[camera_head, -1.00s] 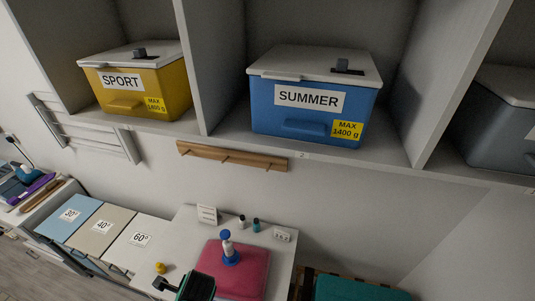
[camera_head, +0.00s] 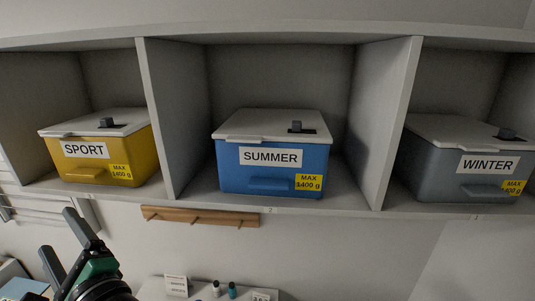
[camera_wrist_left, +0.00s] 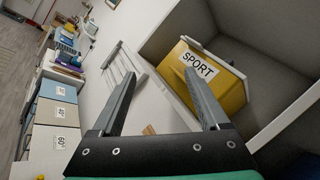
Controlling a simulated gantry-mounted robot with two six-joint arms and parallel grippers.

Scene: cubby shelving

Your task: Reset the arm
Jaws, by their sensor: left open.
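My left gripper (camera_head: 68,243) is in the lower left of the head view, raised in front of the wall below the shelf. Its two dark fingers are spread apart with nothing between them. In the left wrist view the open fingers (camera_wrist_left: 163,88) point toward the wall and the yellow SPORT box (camera_wrist_left: 215,80), apart from it. My right gripper is not in view.
The cubby shelf holds the yellow SPORT box (camera_head: 97,150), blue SUMMER box (camera_head: 270,155) and grey WINTER box (camera_head: 460,165), all with lids on. A wooden peg rail (camera_head: 200,216) hangs below. A white table (camera_head: 205,290) with small bottles stands underneath.

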